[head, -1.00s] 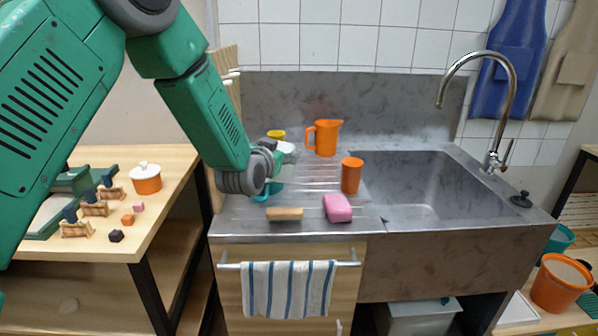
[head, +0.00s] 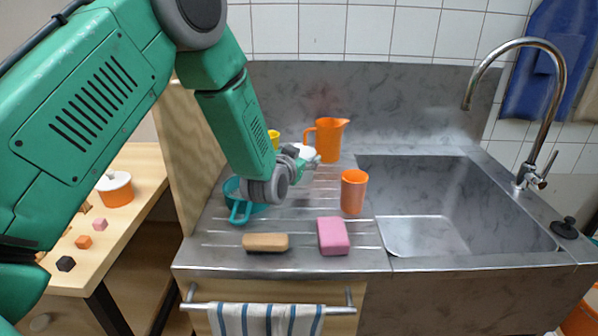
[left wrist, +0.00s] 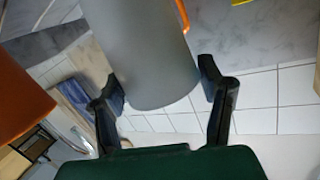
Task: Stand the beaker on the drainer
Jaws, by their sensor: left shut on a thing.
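My left gripper (head: 301,163) reaches over the drainer, the ribbed steel board (head: 215,230) left of the sink. In the left wrist view its dark fingers (left wrist: 165,88) are shut on a plain grey cylinder (left wrist: 150,45), which I take for the beaker. In the head view only a pale patch of it (head: 304,151) shows behind the fingers; its base is hidden, so I cannot tell whether it touches the board. My right gripper is not in view.
On the board stand an orange tumbler (head: 353,193), an orange jug (head: 328,139), a teal mug (head: 238,208), a pink sponge (head: 333,236), a tan block (head: 265,242) and a yellow item (head: 274,138). The sink (head: 430,225) with its tap (head: 549,95) is right, empty.

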